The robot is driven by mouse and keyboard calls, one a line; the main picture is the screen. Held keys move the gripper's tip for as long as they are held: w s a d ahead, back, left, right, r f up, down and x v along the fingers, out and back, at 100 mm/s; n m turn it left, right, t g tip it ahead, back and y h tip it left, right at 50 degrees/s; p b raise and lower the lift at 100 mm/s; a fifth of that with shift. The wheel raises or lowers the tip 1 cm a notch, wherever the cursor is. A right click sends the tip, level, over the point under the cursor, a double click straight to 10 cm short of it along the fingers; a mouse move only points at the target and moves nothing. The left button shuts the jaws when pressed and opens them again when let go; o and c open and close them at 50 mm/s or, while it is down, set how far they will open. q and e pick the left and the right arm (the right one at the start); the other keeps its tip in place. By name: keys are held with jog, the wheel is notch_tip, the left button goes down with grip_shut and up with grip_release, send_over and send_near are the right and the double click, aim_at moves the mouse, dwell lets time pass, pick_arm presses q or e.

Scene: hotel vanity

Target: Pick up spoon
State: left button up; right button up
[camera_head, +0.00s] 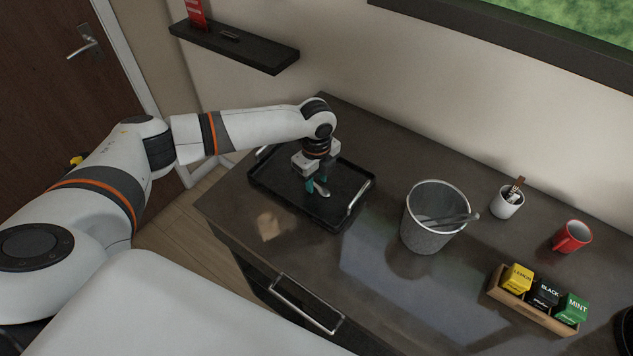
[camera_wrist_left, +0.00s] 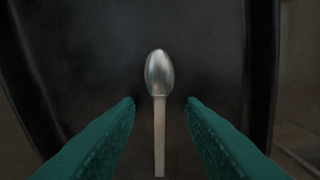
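The spoon (camera_wrist_left: 159,75) lies on the black tray, and its silver bowl and part of its handle show in the left wrist view. In the head view only a small bright part of the spoon (camera_head: 323,192) shows beside the fingers. My left gripper (camera_head: 315,188) points down over the tray (camera_head: 262,184). Its teal fingers (camera_wrist_left: 160,103) are open, one on each side of the spoon handle, with gaps on both sides. My right gripper is not in view.
The tray has raised walls and metal handles (camera_head: 359,196). To its right on the counter stand a metal bucket (camera_head: 424,236) with tongs, a white cup (camera_head: 507,203), a red mug (camera_head: 572,237) and a wooden tea box (camera_head: 528,309). A wall shelf (camera_head: 234,47) hangs behind.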

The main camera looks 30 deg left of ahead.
pick_arm(q)
jog(key=shift+f, duration=0.2)
dwell(0.3)
grip_shut()
